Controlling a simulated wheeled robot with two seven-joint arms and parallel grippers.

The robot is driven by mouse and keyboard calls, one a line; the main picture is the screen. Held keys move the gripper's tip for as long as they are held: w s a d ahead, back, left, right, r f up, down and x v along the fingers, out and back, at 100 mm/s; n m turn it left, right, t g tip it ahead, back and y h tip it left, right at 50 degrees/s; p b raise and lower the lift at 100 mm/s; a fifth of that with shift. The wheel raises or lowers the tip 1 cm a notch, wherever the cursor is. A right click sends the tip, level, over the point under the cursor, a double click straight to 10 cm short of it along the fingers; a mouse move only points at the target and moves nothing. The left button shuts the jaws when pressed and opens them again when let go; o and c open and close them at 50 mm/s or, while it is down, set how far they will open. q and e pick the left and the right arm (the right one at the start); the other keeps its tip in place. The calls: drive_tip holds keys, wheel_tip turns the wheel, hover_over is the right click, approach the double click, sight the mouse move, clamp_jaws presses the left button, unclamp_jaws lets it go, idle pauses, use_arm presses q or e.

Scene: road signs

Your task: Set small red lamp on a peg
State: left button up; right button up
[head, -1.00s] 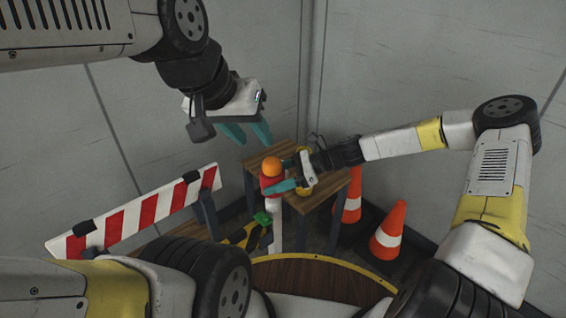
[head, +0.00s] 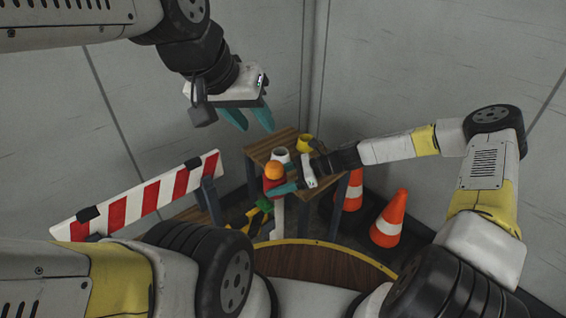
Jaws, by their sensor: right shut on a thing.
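An orange dome (head: 274,169) sits over a red body (head: 271,184) at the centre of the head view; together they look like the small lamp. My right gripper (head: 279,184) reaches in from the right and is shut on it; a teal finger lies across its lower side, and the far finger is mostly hidden. A white upright post (head: 277,217) shows directly below the red part; I cannot tell whether they touch or whether this is a peg. My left gripper (head: 249,119) hangs higher, open and empty, its two teal fingers apart.
A wooden table (head: 262,151) in the corner bears a white cup-like thing (head: 280,154) and a yellow one (head: 305,143). A red-and-white barrier (head: 150,197) stands left. Orange cones (head: 390,222) stand right. A green-and-yellow object (head: 262,205) lies left of the post. A round wooden top (head: 320,264) is nearest.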

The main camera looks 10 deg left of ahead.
drive_tip(key=shift+f, duration=0.1)
idle(0.4)
drive_tip(key=o, duration=1.8)
drive_tip(key=shift+c, duration=0.2)
drive_tip(key=v, duration=0.7)
drive_tip(key=shift+d, duration=0.35)
drive_tip(key=shift+w, duration=0.1)
